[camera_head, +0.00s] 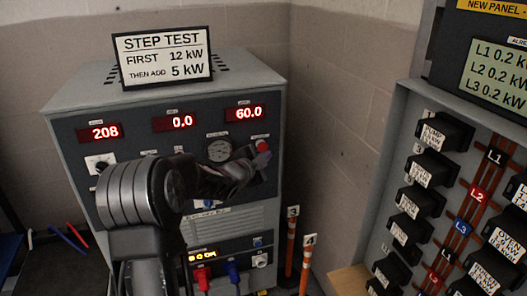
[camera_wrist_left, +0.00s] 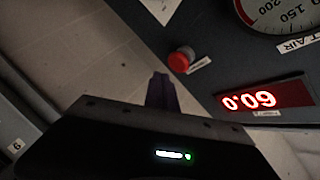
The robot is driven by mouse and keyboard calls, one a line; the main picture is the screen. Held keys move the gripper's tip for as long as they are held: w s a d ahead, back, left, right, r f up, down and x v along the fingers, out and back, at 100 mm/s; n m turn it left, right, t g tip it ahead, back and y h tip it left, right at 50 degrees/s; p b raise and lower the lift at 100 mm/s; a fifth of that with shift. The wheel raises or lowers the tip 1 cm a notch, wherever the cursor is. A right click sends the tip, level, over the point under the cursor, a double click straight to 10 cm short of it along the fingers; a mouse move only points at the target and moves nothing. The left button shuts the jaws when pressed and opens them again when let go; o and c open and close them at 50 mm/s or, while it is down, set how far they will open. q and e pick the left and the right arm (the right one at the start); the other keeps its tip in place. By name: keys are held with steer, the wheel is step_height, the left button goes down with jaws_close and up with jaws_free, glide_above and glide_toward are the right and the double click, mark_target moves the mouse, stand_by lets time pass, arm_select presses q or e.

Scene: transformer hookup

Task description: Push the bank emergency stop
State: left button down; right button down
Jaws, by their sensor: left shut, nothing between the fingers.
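The load bank (camera_head: 70,170) is a grey cabinet with a dark front panel. Its red emergency stop button (camera_head: 262,144) sits at the panel's upper right, under the 60.0 display; it also shows in the left wrist view (camera_wrist_left: 181,60) as a red mushroom cap. My left gripper (camera_head: 260,161) is shut and empty, its tip close to the button. In the left wrist view the closed fingers (camera_wrist_left: 161,80) are just below and left of the cap, with a small gap seeming to remain in the picture. My left arm hides part of the panel. My right gripper is not in view.
A round gauge (camera_head: 218,150) and red displays (camera_head: 246,112) share the panel. A STEP TEST sign (camera_head: 162,57) stands on the cabinet. Orange posts 3 and 4 (camera_head: 290,250) stand right of it. A breaker panel (camera_head: 385,160) is at the far right.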

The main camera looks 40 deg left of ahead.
arm_select(q)
steer(key=s+d+b, duration=0.1)
steer(key=d+b, duration=0.1)
steer(key=s+d+b, duration=0.2)
steer(key=shift+d, duration=0.2)
steer(key=shift+f, duration=0.1)
